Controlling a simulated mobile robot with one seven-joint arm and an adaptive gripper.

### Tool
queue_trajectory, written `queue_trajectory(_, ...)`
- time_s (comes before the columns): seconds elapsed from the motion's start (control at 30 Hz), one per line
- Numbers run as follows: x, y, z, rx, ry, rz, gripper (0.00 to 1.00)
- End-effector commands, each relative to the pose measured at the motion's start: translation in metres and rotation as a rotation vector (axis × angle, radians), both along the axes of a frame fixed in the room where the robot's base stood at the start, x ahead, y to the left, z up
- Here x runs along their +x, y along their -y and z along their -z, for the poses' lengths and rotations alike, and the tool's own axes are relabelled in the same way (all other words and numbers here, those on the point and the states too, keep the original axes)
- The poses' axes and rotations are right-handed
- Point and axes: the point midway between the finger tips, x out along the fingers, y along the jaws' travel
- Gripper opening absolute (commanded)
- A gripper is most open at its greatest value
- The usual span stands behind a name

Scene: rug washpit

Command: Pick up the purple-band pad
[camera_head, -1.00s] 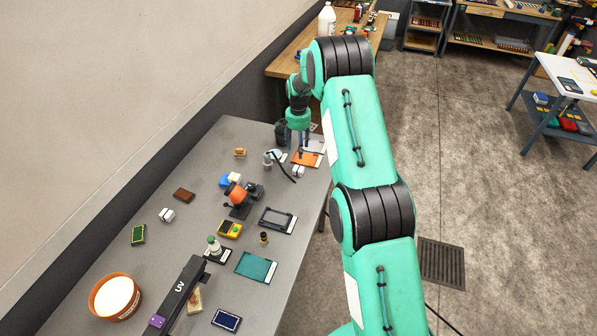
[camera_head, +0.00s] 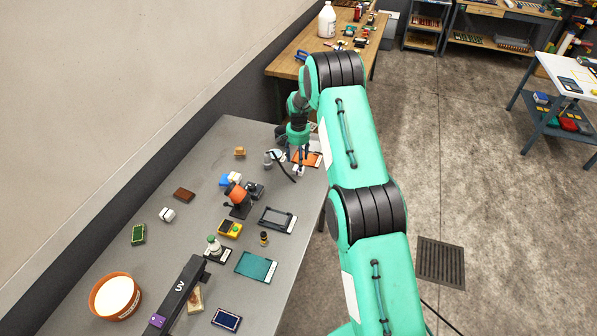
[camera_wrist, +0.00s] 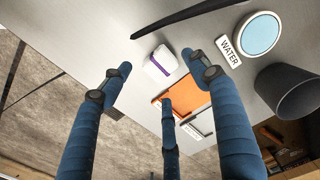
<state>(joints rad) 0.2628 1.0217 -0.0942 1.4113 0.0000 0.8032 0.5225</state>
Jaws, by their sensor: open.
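The purple-band pad, a small white block with a purple stripe, lies on the grey table in the wrist view (camera_wrist: 160,62), between and beyond the fingertips. My gripper (camera_wrist: 162,82) is open and empty, its blue fingers with dark tips spread around the pad's place in that view. In the head view my gripper (camera_head: 300,160) points down near the table's far right edge, above or close by the pad (camera_head: 298,171), which the fingers partly cover. I cannot tell the exact height gap.
An orange tray (camera_wrist: 188,94) lies beside the pad. A blue dish (camera_wrist: 261,34) with a WATER label (camera_wrist: 229,50) and a dark cup (camera_wrist: 288,92) stand to the right. A black cable (camera_head: 287,170) runs close by. Several tools fill the nearer table.

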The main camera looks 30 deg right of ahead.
Motion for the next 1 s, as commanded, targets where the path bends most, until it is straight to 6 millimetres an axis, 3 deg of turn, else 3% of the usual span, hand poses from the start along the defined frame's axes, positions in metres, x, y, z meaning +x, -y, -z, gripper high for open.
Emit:
queue_trajectory(0.57, 0.0, 0.0, 0.009, 0.0, 0.0, 0.0, 0.61)
queue_trajectory(1.0, 0.0, 0.001, 0.046, 0.001, -0.001, 0.0, 0.61)
